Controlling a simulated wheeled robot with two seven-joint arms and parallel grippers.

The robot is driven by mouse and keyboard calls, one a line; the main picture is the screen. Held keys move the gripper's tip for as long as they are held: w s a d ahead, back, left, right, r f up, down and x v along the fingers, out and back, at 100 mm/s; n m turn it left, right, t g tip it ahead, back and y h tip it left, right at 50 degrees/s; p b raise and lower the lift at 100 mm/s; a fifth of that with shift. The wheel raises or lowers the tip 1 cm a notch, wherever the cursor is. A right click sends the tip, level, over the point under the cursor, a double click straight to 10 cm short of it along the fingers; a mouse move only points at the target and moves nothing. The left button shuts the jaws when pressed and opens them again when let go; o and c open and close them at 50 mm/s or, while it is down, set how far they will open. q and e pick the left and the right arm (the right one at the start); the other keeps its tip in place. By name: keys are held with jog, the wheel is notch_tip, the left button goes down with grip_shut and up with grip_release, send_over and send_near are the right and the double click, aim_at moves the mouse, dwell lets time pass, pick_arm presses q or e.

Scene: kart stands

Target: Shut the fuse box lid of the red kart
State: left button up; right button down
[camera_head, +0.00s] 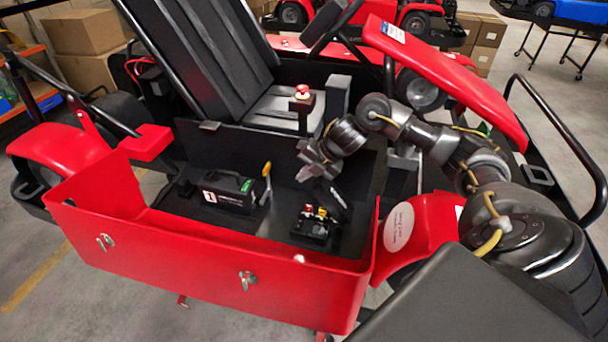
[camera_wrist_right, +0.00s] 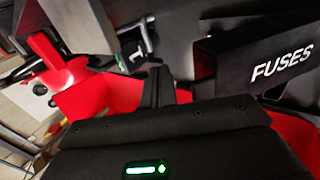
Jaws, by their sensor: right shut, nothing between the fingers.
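In the bay is a small black fuse box (camera_head: 312,232) with red and yellow parts exposed on top. Its black lid (camera_head: 333,200) stands raised at the box's right side. In the right wrist view the lid (camera_wrist_right: 270,66) shows the white word FUSES, at the right. My right gripper (camera_head: 307,165) is shut and empty, above and behind the box in the head view, apart from the lid. Its fingers (camera_wrist_right: 160,86) point into the bay. My left gripper is not in view.
A black battery (camera_head: 226,191) marked 1 and a yellow-handled lever (camera_head: 267,183) are left of the fuse box. A red button post (camera_head: 302,100) and the seat (camera_head: 215,50) rise behind.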

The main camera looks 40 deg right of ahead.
notch_tip(320, 180, up, 10)
jog(key=p, duration=0.8)
